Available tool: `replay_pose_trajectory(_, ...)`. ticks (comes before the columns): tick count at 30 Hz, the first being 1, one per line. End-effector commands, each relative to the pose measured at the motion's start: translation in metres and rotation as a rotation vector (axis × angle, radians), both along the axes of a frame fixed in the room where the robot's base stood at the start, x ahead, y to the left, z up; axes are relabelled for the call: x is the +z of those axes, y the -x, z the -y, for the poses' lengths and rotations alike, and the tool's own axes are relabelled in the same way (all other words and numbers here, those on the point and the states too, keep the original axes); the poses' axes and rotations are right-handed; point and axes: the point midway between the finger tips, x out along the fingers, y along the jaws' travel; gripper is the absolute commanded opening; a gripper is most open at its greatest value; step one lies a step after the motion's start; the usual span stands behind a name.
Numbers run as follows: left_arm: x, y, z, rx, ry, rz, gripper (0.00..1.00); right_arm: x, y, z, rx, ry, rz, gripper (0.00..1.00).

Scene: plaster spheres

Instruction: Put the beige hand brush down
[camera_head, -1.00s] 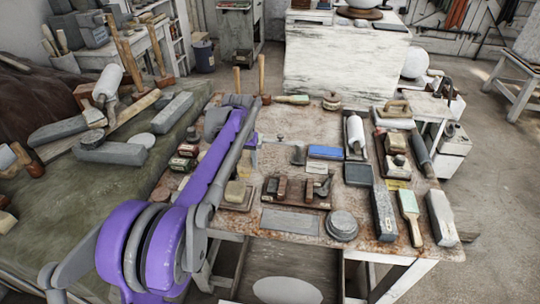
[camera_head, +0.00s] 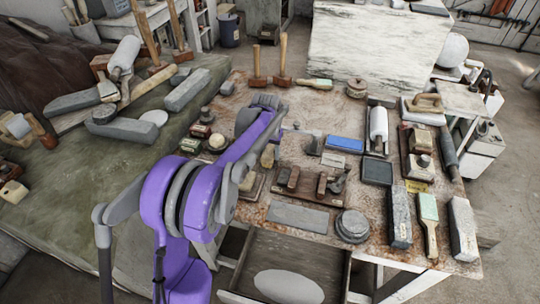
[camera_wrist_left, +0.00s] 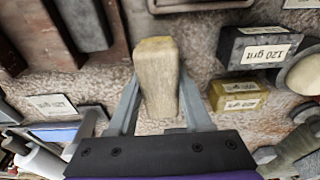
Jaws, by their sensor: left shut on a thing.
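The beige hand brush (camera_wrist_left: 157,75) sits between the two fingers of my left gripper (camera_wrist_left: 156,88) in the left wrist view, its end towards the camera. The gripper is shut on it, over the brown, worn tabletop. In the head view a small beige piece of the brush (camera_head: 267,155) shows beside my purple forearm, which hides most of the gripper. I cannot tell whether the brush touches the tabletop (camera_head: 290,150). My right gripper is not in view.
A yellow grit box (camera_wrist_left: 238,95) and a dark 120 grit block (camera_wrist_left: 262,48) lie close right of the brush in the wrist view. A blue block (camera_head: 345,143), a wooden-block tray (camera_head: 312,192) and a grey plate (camera_head: 298,217) are nearby. A drawer (camera_head: 300,255) stands open below.

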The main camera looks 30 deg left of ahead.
Motion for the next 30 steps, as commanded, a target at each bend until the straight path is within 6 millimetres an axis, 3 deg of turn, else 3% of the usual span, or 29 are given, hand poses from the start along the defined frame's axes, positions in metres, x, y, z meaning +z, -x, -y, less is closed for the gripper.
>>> replay_pose_trajectory(3, -0.014, 0.000, 0.000, 0.000, 0.000, 0.000, 0.05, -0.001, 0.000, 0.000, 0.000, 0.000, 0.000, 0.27)
replay_pose_trajectory(14, -0.019, 0.001, 0.000, 0.000, 0.000, 0.000, 0.05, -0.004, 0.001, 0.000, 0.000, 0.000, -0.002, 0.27)
replay_pose_trajectory(15, -0.017, 0.000, 0.000, 0.000, 0.000, 0.000, 0.57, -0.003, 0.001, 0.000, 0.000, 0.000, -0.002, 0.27)
replay_pose_trajectory(19, -0.017, 0.000, 0.000, 0.000, 0.000, 0.000, 0.80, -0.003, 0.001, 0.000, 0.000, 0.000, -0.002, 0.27)
replay_pose_trajectory(30, -0.010, 0.000, 0.000, 0.000, 0.000, 0.000, 0.80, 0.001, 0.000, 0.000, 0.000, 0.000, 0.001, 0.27)
